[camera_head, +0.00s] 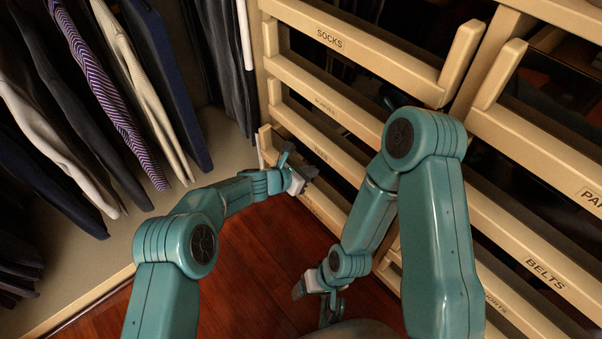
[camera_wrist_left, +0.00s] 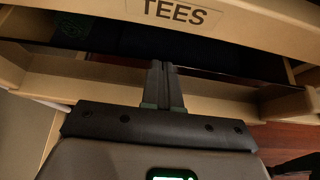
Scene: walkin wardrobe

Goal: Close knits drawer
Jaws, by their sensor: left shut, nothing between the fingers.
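No label reading knits is legible. In the head view the drawer below the one marked TEES, a pale wooden front (camera_head: 326,211), has its label mostly hidden by my left gripper (camera_head: 309,172). The left wrist view shows a pale rail (camera_wrist_left: 225,95) below the TEES drawer front (camera_wrist_left: 255,22), with a dark gap between them. My left gripper is shut and empty, its fingertips (camera_wrist_left: 165,66) overlapping this rail and gap; contact cannot be told. My right gripper (camera_head: 318,295) hangs low over the floor, apart from the drawers; its finger opening is unclear.
Drawers marked SOCKS (camera_head: 350,45) and BELTS (camera_head: 530,262) stand above and to the right. Hanging clothes (camera_head: 100,80) fill the left side above a pale ledge (camera_head: 120,245). Red wooden floor (camera_head: 250,265) is clear between my arms.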

